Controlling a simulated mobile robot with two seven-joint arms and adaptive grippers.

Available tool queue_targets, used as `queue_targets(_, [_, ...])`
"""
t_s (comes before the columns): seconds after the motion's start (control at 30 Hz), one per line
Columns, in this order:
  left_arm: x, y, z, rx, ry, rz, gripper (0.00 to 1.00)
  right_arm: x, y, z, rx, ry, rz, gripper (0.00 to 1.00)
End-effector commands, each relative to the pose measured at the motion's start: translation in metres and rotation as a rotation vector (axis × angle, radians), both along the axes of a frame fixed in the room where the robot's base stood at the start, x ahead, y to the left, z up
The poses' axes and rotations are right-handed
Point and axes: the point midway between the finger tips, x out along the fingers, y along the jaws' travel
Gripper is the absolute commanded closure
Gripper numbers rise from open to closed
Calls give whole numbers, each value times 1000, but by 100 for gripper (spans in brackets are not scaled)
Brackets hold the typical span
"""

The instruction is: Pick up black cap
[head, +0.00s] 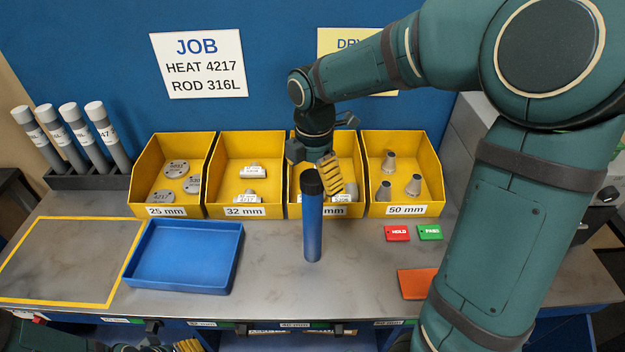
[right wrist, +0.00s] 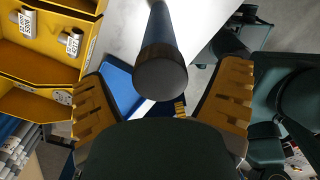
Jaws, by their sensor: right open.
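The black cap (head: 312,182) sits on top of an upright blue tube (head: 313,232) standing on the bench. In the right wrist view the cap (right wrist: 160,77) shows as a round dark end between the two fingers, with a gap on each side. My right gripper (head: 330,174) is open and empty, with yellow ridged fingers, beside and behind the cap in the head view. Part of my left gripper (head: 188,345) shows at the bottom edge of the head view; its jaw opening is not clear.
Yellow bins (head: 240,211) with fittings stand along the back. A blue tray (head: 183,286) lies left of the tube. Capped grey tubes (head: 70,130) stand in a rack at far left. Red HOLD (head: 397,233) and green PASS (head: 430,232) tags lie to the right.

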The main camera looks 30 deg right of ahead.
Motion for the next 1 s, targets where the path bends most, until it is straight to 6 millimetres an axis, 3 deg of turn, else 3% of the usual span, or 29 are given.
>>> queue_targets(0.1, [0,0,-1,0,0,0,53,0,0,-11,0,1,0,9])
queue_targets(0.37, [0,0,-1,0,0,0,53,0,0,-13,0,-1,0,9])
queue_targets(0.5, [0,0,-1,0,0,0,53,0,0,-12,0,-1,0,57])
queue_targets(0.53, [0,0,-1,0,0,0,53,0,0,-12,0,-1,0,64])
queue_targets(0.87, [0,0,-1,0,0,0,53,0,0,-12,0,-1,0,69])
queue_targets(1.0, [0,0,0,0,0,0,53,1,0,-1,1,-4,0,69])
